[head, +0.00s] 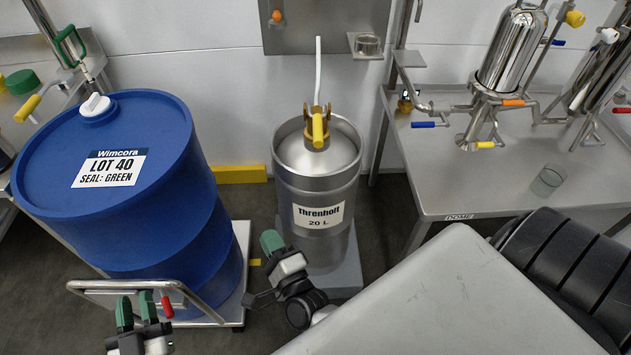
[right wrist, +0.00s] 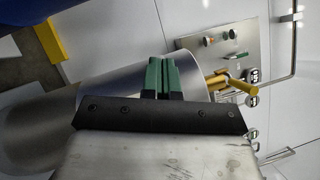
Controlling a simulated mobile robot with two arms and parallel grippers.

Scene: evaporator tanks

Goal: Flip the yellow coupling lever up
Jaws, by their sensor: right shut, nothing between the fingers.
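The lever also shows in the right wrist view (right wrist: 241,84), right of the fingers. My right gripper (head: 271,241) is shut and empty, in front of the keg and lower than the lever. Its green fingers (right wrist: 160,76) are together and overlap the keg's picture. My left gripper (head: 136,309) is at the lower left, its green fingers apart with nothing between them.
A blue drum (head: 110,190) stands on a cart with a metal handle (head: 95,284) at left. A steel table (head: 470,190) with valves and a beaker (head: 547,181) is at right. A white hose (head: 318,70) rises from the coupling to a wall panel (head: 345,30).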

